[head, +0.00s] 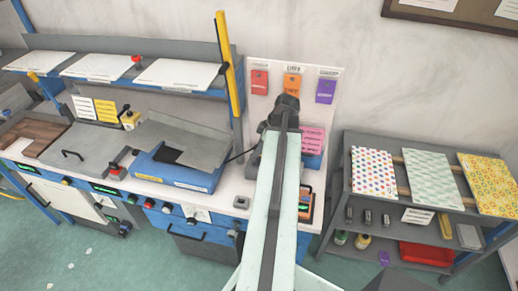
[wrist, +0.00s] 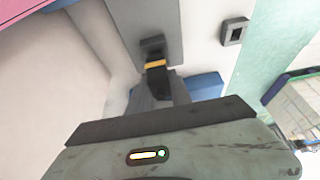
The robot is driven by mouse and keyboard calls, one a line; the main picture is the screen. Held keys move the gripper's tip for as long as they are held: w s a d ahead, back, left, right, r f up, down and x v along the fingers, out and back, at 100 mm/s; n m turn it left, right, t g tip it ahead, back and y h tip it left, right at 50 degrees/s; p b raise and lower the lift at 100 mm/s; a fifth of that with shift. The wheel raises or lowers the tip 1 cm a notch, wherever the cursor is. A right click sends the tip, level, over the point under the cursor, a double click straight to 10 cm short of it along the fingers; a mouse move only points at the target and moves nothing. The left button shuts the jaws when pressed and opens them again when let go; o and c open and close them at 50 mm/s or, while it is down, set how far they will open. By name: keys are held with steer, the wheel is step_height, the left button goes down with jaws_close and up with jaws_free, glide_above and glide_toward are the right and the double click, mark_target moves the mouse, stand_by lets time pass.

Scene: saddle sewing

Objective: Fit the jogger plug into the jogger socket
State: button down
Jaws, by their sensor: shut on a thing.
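My gripper (wrist: 157,82) is shut on the jogger plug (wrist: 155,64), a small dark block with an orange band, in the wrist view. The plug is held above the bench, apart from the socket. The jogger socket (wrist: 235,31), a small grey block with a dark opening, is up and to the right of the plug in that view. In the head view the socket (head: 241,202) sits on the white bench top, left of my arm. There my arm hides the gripper tips and the plug. A dark cable (head: 240,155) runs from the blue jogger (head: 175,165) toward my gripper.
A grey shelf rack (head: 350,230) with patterned sheets stands to the right. A yellow post (head: 226,60) rises behind the jogger. A white board (head: 262,110) with coloured cards stands behind my arm. The bench around the socket is mostly clear.

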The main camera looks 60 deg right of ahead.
steer(key=shift+f+b, duration=1.1)
steer(key=shift+f, duration=0.1)
steer(key=c, duration=1.1)
jaws_free()
steer(key=shift+r, duration=0.1)
steer(key=p+v, duration=0.7)
steer(key=shift+r, duration=0.35)
steer(key=shift+s+d, duration=0.15)
steer(key=shift+s, duration=0.05)
